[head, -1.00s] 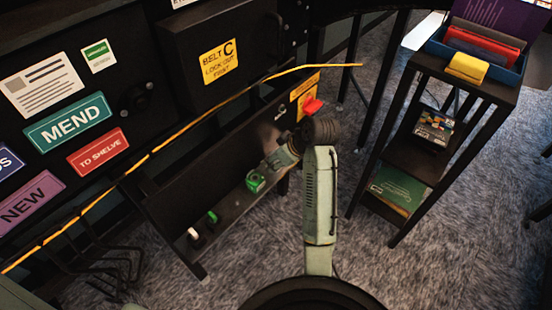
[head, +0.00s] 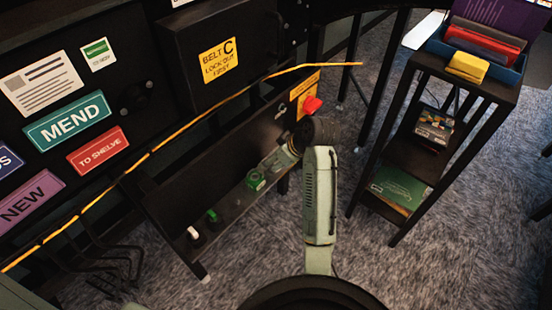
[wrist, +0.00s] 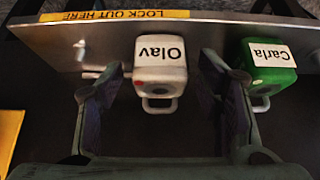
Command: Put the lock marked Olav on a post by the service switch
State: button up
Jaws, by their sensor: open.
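The white lock marked Olav (wrist: 160,68) sits against the metal strip in the wrist view, its label upside down and its loop toward me. My gripper (wrist: 160,112) is open, with one finger on each side of it. A short metal pin (wrist: 90,73) shows just left of the lock; I cannot tell whether the lock is on a post. The green lock marked Carla (wrist: 270,65) is just right of the right finger. In the head view my gripper (head: 277,161) is at the black ledge, near the red service switch (head: 312,105), and hides the Olav lock.
A yellow strip reading LOCK OUT HERE (wrist: 115,15) runs along the metal strip. White (head: 192,232) and green (head: 211,215) small items sit farther down the ledge (head: 232,205). A yellow cord (head: 190,125) crosses above. A shelf stand (head: 497,92) is at right.

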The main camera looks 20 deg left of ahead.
jog(key=v, duration=1.2)
dwell(0.3)
